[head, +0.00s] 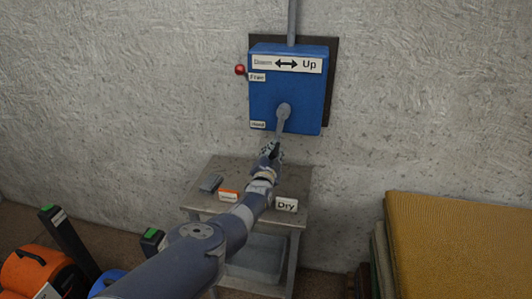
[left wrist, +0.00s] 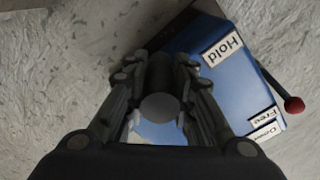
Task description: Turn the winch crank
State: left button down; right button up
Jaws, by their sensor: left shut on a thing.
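The blue winch box (head: 262,103) is mounted on the wall, with a "Down–Up" arrow label (head: 287,64) at its top. Its grey crank (head: 283,113) points down from a hub on the front face. My left gripper (head: 272,152) is at the crank's lower end. In the left wrist view its fingers (left wrist: 159,80) are shut on the crank's dark round handle (left wrist: 160,106), seen end-on. A red-knobbed lever (head: 240,70) sticks out of the box's left side, by the "Free" label; it also shows in the left wrist view (left wrist: 294,105). My right gripper is not in view.
A small grey table (head: 230,172) stands below the box, with a "Dry" sign (head: 286,205), a white-and-orange label (head: 228,196) and a small grey block (head: 210,183). An orange machine (head: 30,272) is at lower left. A yellow-brown rug stack (head: 455,235) is at right.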

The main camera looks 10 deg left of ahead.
pick_arm(q)
jog(key=shift+s+d+f+n, duration=0.1)
jog(key=shift+d+f+n, duration=0.35)
jog(key=shift+d+n, duration=0.35)
jog(key=shift+d, duration=0.15)
jog(key=c, duration=1.4)
grip_release()
jog(key=shift+o, duration=0.3)
jog(key=shift+r, duration=0.1)
